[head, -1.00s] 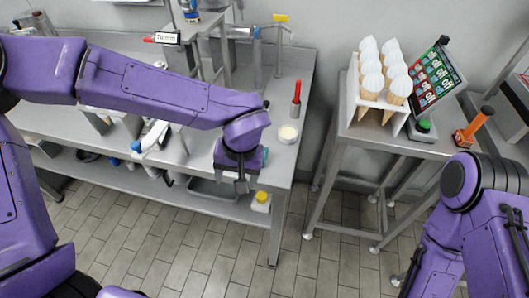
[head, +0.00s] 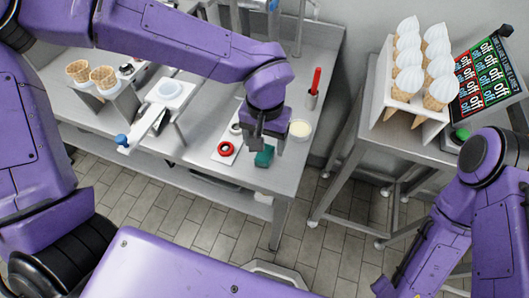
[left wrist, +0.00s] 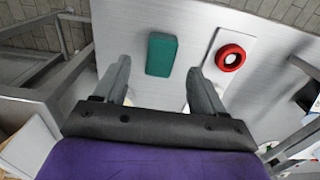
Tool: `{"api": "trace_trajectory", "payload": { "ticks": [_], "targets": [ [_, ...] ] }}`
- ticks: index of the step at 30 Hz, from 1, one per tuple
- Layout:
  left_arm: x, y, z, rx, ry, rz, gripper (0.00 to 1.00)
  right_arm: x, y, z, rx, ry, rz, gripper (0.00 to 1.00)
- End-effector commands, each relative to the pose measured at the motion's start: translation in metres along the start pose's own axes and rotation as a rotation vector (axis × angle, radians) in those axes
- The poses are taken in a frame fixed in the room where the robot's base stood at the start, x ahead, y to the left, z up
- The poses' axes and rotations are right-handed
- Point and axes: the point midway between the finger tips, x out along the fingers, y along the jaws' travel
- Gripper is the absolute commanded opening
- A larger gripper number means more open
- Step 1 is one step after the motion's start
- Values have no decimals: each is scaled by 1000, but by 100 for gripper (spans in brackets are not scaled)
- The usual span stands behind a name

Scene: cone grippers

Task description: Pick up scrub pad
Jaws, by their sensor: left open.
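The scrub pad (head: 264,157) is a small teal-green block lying on the metal table near its front edge. It also shows in the left wrist view (left wrist: 161,54), flat on the table, between the lines of my two fingers and beyond their tips. My left gripper (head: 266,142) is above and just behind the pad in the head view. In the left wrist view my left gripper (left wrist: 160,80) is open and empty, its fingers spread on either side of the pad. My right arm is at the right edge of the head view; its gripper is not in view.
A red ring (head: 226,149) lies on a white board (head: 218,158) left of the pad. A pale round tub (head: 300,129) and a red-handled tool in a holder (head: 314,88) stand to the right. A rack of cones (head: 412,113) stands on a separate table.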

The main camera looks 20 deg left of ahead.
Motion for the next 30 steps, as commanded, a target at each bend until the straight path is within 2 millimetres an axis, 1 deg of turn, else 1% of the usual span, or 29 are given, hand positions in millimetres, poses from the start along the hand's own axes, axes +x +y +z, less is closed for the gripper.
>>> {"api": "trace_trajectory", "payload": {
  "ticks": [3, 7, 10, 15, 16, 17, 18, 20, 21, 30],
  "targets": [
    [22, -1, 2, 1, -5, -5, 70, 0, 0, 0, 0, 0, 0, 43],
    [43, -2, 1, -2, -4, -3, 70, 2, 0, 1, 0, 0, 0, 43],
    [49, -2, 1, -3, -2, -1, 70, 3, 0, 1, 0, 0, 0, 43],
    [49, -2, 1, -6, -2, 0, 70, 2, 0, 1, 0, 0, 0, 43],
    [49, -2, 1, -5, -2, 0, 64, 2, 0, 1, 0, 0, 0, 43],
    [49, -2, 1, -5, -2, 0, 54, 2, 0, 1, 0, 0, 0, 43],
    [49, -2, 1, -5, -2, 0, 41, 2, 0, 1, 0, 0, 0, 43],
    [49, -2, 1, -5, -1, 0, 21, 2, 0, 1, 0, 1, 0, 43],
    [49, -2, 1, -5, -1, 0, 16, 2, 0, 1, 0, 1, 0, 43],
    [47, -2, 1, -5, -1, 0, 15, 2, 0, 1, 0, 1, 0, 43]
  ]
}}
